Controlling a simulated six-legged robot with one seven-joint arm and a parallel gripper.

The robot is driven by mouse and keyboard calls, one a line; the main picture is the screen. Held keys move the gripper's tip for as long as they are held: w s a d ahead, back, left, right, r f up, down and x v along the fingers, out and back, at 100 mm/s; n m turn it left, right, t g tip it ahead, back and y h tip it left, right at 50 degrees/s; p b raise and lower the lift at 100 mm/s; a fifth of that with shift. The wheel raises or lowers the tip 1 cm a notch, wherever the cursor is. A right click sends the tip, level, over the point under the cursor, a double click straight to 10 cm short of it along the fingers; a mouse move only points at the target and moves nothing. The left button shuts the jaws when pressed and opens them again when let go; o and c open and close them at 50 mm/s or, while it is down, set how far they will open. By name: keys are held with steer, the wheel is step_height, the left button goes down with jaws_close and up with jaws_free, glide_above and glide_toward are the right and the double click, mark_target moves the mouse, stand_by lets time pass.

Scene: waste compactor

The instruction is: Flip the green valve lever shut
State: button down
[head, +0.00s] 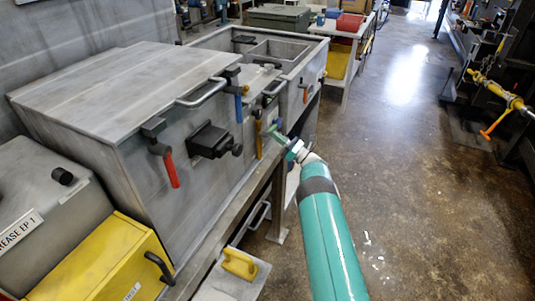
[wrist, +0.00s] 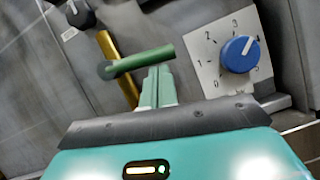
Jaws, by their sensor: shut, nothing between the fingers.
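The green valve lever (wrist: 146,59) shows in the wrist view. Its round pivot end is at the left, and the bar points right and slightly up, crossing in front of a yellow lever (wrist: 118,72). My gripper (wrist: 158,72) is shut and empty, its green fingertips just under the middle of the bar. I cannot tell whether they touch it. In the head view my gripper (head: 287,145) is close to the cabinet front, beside the small green lever (head: 274,129). The yellow lever (head: 258,139) hangs down just left of it.
A blue dial (wrist: 240,53) on a white numbered plate sits right of the lever, and a black knob (wrist: 81,14) sits upper left. A red lever (head: 170,167), blue lever (head: 239,107) and metal handle (head: 203,92) stick out of the cabinets. The floor (head: 420,200) at right is open.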

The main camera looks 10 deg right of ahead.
steer(key=shift+w+d+r, duration=0.1)
steer(key=shift+w+r, duration=0.05)
steer(key=shift+r, duration=0.3)
stand_by(0.5)
steer(key=f, duration=0.4)
steer(key=shift+w+a+f, duration=0.2)
steer(key=shift+a, duration=0.05)
steer(key=v, duration=0.9)
steer(key=shift+d, duration=0.55)
steer(key=shift+w, duration=0.15)
